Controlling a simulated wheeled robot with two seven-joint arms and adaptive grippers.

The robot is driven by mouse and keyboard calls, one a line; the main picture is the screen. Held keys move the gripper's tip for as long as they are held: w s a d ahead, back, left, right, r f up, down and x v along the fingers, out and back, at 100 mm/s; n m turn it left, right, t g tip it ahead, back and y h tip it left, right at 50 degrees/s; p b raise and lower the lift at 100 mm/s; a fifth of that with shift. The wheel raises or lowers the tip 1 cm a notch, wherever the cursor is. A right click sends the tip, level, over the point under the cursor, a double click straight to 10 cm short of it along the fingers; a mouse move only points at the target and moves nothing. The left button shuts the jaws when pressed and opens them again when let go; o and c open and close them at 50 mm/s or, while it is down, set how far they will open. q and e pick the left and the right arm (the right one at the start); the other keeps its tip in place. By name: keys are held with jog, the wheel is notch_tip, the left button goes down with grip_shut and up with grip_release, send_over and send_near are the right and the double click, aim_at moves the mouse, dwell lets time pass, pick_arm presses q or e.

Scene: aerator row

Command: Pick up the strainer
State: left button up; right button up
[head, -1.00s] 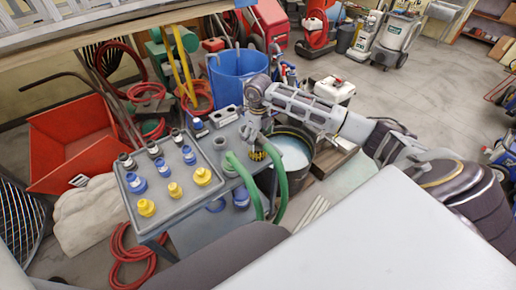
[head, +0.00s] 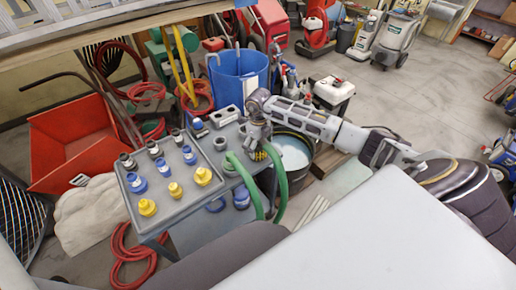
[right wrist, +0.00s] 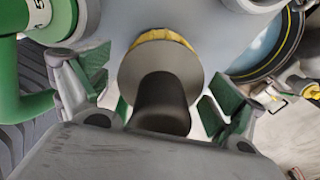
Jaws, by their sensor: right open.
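What I take to be the strainer shows in the right wrist view as a dark stem on a round grey disc (right wrist: 163,66) with a yellow edge. In the head view its yellow and black part (head: 261,156) shows at the right end of the grey cart top. My right gripper (head: 256,140) is above it, pointing down. In the right wrist view my right gripper (right wrist: 160,98) is open, with one green-padded finger on each side of the dark stem and gaps left on both sides. My left gripper is out of view.
Green hoses (head: 277,172) arch over the cart edge close to my gripper. A dark bucket of pale liquid (head: 291,153) stands to the right. A grey tray (head: 138,190) with several blue, yellow and grey fittings lies left. A blue bin (head: 240,77) is behind.

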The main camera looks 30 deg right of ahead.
jog(key=c, duration=1.3)
jog(key=shift+r, duration=0.1)
jog(key=shift+r, duration=4.95)
